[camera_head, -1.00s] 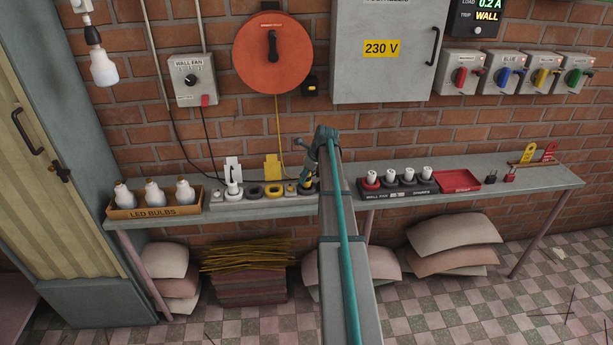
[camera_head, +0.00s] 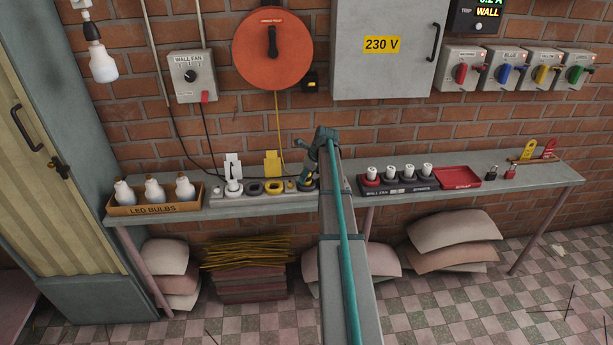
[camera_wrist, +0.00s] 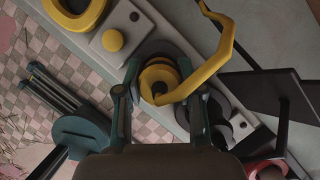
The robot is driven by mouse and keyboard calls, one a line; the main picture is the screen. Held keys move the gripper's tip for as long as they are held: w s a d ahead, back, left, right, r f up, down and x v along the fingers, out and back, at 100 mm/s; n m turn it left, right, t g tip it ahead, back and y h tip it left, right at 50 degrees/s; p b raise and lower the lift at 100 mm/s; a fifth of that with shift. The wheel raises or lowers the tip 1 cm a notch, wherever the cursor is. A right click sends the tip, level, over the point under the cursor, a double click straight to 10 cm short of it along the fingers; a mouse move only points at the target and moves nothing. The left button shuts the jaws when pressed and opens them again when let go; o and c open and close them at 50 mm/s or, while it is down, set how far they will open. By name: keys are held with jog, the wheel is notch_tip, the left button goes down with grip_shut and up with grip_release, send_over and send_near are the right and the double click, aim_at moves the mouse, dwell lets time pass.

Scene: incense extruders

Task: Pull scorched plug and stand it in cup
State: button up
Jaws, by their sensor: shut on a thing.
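A yellow plug (camera_wrist: 158,78) with a thick bent yellow cord (camera_wrist: 222,50) sits between my gripper's fingers in the wrist view. My gripper (camera_wrist: 163,92) is shut on it, one finger on each side. Under the plug is a dark round socket on a pale strip (camera_wrist: 140,25); I cannot tell whether the plug is seated or lifted. No scorch mark shows clearly. In the head view my gripper (camera_head: 308,182) is at the right end of the strip (camera_head: 232,200), and my arm hides part of this spot.
Beside the plug cups lies a red tray (camera_head: 461,184). Padlocks (camera_head: 491,172) stand farther right. A box of LED bulbs (camera_head: 155,209) is at the bench's left. A yellow cord (camera_head: 278,120) hangs from the red reel. The bench's right end (camera_head: 545,181) is mostly clear.

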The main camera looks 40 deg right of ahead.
jog(key=shift+f, duration=0.1)
jog(key=o, duration=1.2)
